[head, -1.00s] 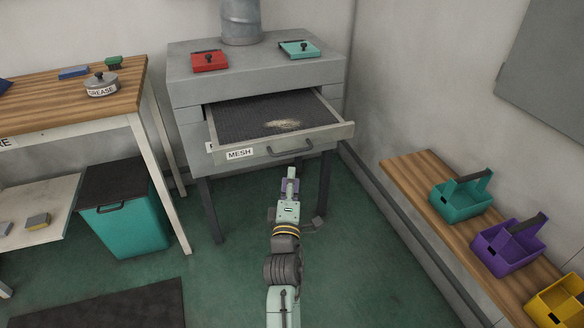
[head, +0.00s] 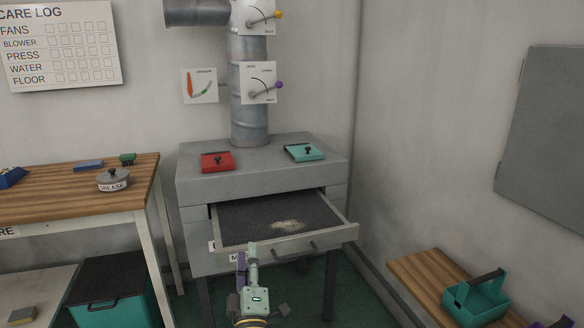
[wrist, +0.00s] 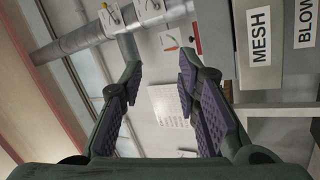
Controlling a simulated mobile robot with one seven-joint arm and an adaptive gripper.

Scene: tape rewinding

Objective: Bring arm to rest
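My gripper (head: 247,254) is in front of the grey cabinet, at the lower left of the open mesh drawer's front (head: 318,237), and partly covers the MESH label. In the wrist view, my gripper (wrist: 158,78) shows two fingers with purple pads standing apart, with nothing between them. The MESH label (wrist: 259,37) is at the right of that view. I cannot tell from the head view how far the fingertips are from the drawer.
The drawer holds dark mesh with a pale patch (head: 287,224). A red-lidded hatch (head: 217,162) and a teal one (head: 304,152) are on the cabinet top. A workbench (head: 60,195) stands left, a wooden bench (head: 428,273) right. Open floor shows between them.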

